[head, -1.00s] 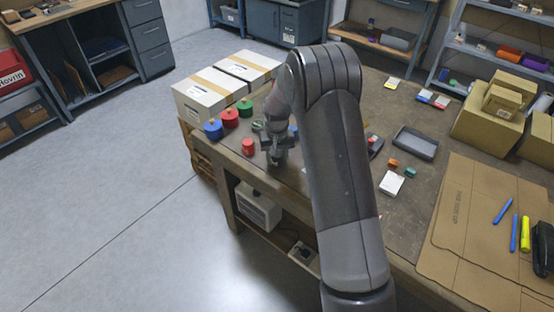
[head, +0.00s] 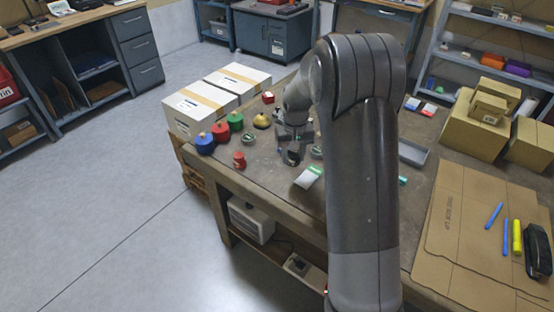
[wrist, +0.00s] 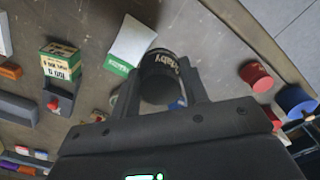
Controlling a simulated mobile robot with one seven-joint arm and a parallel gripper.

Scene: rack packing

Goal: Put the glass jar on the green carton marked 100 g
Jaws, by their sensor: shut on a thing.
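My gripper (wrist: 162,92) is shut around the glass jar (wrist: 158,66), which looks dark and carries a label with light lettering; it shows end-on in the wrist view. In the head view my gripper (head: 291,146) is low above the left part of the workbench, and the jar is hard to make out there. The green carton marked 100 g (wrist: 61,66) stands to the left of the jar in the wrist view, apart from it. In the head view I cannot make out this carton; my arm covers part of the bench.
A white carton with a green edge (wrist: 131,42) lies close beside the jar; it also shows in the head view (head: 307,177). Red (head: 239,160), blue (head: 205,143) and green (head: 235,121) knobbed weights stand to the left. A grey tray (head: 413,153) is right of my arm.

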